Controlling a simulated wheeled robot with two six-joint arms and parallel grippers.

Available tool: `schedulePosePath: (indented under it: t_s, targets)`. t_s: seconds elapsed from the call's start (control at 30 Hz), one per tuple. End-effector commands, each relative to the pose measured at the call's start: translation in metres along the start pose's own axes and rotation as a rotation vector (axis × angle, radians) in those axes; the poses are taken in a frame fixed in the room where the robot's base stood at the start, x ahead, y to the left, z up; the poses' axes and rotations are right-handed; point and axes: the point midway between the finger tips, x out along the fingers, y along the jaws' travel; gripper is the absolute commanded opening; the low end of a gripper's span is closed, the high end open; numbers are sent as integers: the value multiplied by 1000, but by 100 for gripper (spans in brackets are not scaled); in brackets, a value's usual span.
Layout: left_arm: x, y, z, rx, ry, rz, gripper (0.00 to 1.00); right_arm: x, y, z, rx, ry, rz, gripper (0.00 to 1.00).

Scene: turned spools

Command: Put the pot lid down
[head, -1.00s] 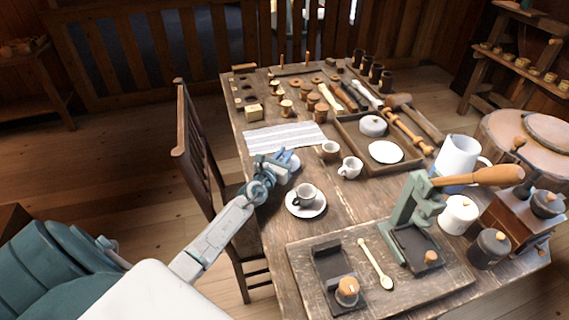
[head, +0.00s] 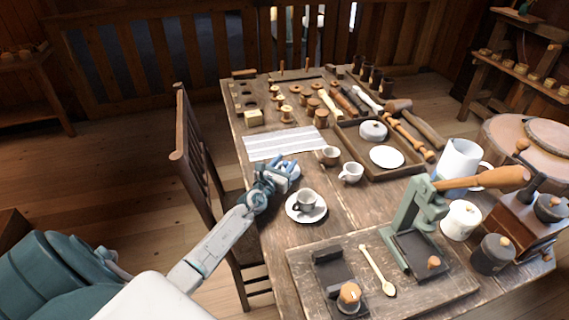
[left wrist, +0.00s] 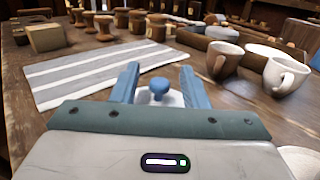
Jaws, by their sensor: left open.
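The pot lid, white with a blue knob (left wrist: 159,87), is between the two blue fingers of my left gripper (left wrist: 160,82) in the left wrist view. The fingers are apart, with a gap on both sides of the knob. In the head view, the left gripper (head: 284,171) is low at the table's left edge, and the lid is mostly hidden by it. The lid appears to be on the table, but its underside is hidden. My right gripper is not in view.
A striped cloth (head: 285,141) lies just beyond. A cup on a saucer (head: 320,211) stands nearer, and two cups (head: 351,173) stand to the right. A wooden tray (head: 409,171) holds a white pot (head: 373,130) and a plate. A chair (head: 192,150) is left of the table.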

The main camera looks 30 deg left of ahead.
Motion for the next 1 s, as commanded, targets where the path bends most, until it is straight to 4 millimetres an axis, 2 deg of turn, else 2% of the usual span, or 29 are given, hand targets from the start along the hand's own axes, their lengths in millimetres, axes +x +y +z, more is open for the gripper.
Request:
schedulePosePath:
  t_s: [0.2, 0.33, 0.5, 0.7, 0.83, 1.0]
  targets:
    - [-3, 0, 4, 0, 1, 0, 41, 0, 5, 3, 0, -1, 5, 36]
    - [-27, 0, 4, 1, 3, -1, 41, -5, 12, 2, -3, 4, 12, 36]
    - [-64, 0, 2, 2, 3, -1, 41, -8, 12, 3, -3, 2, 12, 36]
    - [-99, 0, 2, 1, 2, -1, 41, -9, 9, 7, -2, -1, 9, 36]
    - [-113, 0, 2, 0, 1, -1, 41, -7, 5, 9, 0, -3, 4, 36]
    - [-120, 0, 3, 1, 0, 0, 41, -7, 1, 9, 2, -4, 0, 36]
